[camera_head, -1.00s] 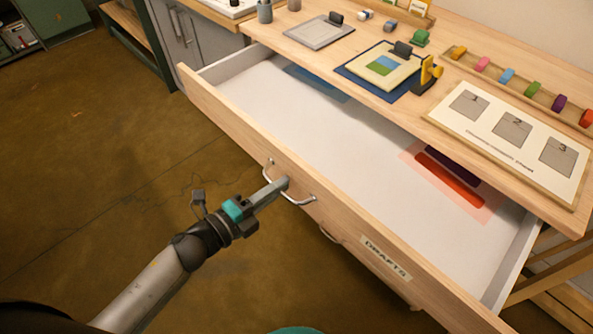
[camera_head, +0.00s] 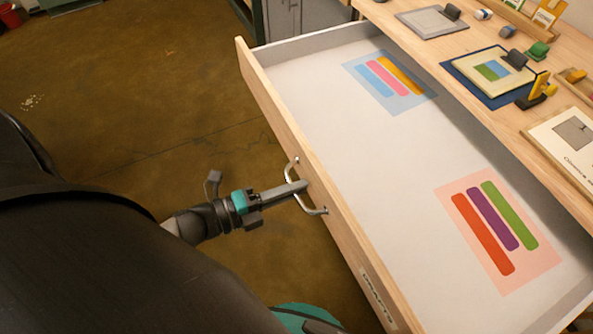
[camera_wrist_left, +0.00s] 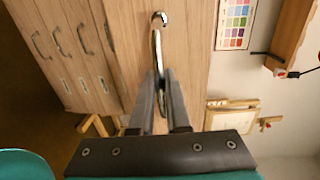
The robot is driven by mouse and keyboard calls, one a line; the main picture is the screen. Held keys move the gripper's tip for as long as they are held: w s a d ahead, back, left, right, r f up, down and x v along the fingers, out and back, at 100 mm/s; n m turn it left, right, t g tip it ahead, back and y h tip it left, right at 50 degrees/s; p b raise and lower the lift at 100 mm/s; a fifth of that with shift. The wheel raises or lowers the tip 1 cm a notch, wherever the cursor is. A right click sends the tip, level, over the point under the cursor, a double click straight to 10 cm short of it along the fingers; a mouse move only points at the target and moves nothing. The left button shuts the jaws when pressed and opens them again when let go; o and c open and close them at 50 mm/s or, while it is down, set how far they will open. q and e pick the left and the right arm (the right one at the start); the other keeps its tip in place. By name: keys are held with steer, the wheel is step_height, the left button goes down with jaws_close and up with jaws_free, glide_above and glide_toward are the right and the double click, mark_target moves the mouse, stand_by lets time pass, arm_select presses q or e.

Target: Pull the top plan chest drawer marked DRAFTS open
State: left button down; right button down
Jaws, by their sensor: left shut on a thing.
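The top drawer (camera_head: 338,236) marked DRAFTS is pulled far out from under the table top, and its inside shows. Its label (camera_head: 377,297) is near the lower end of the front, seen at a steep angle. My left gripper (camera_head: 301,187) is shut on the metal drawer handle (camera_head: 319,211), about midway along the drawer front. In the left wrist view the handle (camera_wrist_left: 158,45) runs between the two fingers (camera_wrist_left: 160,100). My right gripper is not in view.
Two sheets with coloured stripes, one blue (camera_head: 361,84) and one pink (camera_head: 463,248), lie in the drawer. The table top (camera_head: 437,48) holds a grey plate (camera_head: 425,24), a print board (camera_head: 457,69) and small blocks. Open floor (camera_head: 150,110) lies left of the drawer.

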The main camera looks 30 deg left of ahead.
arm_select(q)
steer(key=c, duration=0.9)
jaws_free()
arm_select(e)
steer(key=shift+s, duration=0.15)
arm_select(q)
steer(key=p+v, duration=0.1)
steer(key=v, duration=1.4)
steer(key=shift+s+a, duration=0.1)
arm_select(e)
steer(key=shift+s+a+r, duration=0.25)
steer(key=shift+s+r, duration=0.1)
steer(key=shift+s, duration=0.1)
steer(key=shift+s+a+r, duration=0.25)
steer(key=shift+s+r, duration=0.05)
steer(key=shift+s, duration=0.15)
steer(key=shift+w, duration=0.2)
